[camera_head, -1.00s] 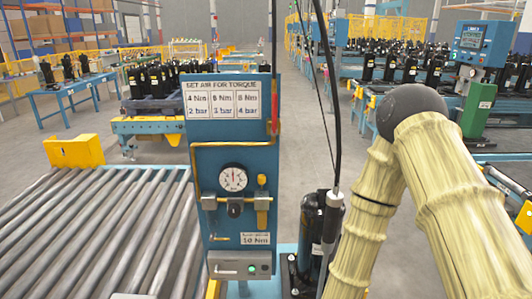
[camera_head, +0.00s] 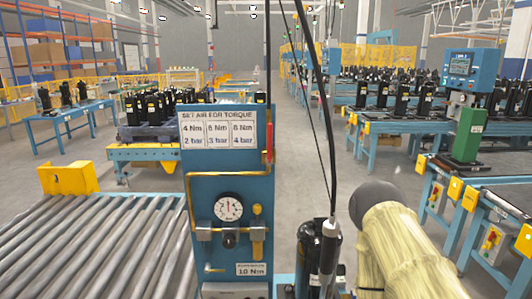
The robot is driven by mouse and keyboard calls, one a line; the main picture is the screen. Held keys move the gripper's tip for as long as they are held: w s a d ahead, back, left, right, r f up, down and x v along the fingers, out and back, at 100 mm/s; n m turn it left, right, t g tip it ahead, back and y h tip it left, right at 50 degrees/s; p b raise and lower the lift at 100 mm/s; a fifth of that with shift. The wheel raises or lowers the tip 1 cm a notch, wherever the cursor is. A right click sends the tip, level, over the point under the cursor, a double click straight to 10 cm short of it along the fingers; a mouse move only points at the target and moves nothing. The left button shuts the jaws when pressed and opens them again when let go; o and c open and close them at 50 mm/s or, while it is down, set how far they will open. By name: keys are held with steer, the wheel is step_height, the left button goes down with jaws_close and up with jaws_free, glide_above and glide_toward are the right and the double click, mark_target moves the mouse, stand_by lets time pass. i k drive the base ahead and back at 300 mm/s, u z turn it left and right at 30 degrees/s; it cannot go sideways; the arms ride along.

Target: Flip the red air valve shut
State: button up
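The red air valve (camera_head: 268,156) is a small red part at the right edge of the blue panel (camera_head: 204,184), level with the bottom of the torque label. It looks upright, along the thin line there; its exact lever position is too small to tell. A yellow pipe runs from below it to the pressure gauge (camera_head: 228,207) and regulator (camera_head: 229,238). My pale yellow sleeved arm with a dark rounded joint is at the lower right, apart from the panel. My gripper is not in view.
A roller conveyor (camera_head: 90,245) fills the lower left. Blue benches with yellow boxes (camera_head: 493,238) stand at right. The floor aisle behind is clear.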

mark_target(268, 158)
steer(key=k, duration=1.35)
steer(key=u, duration=0.05)
steer(key=i, duration=0.75)
steer(key=u, duration=0.5)
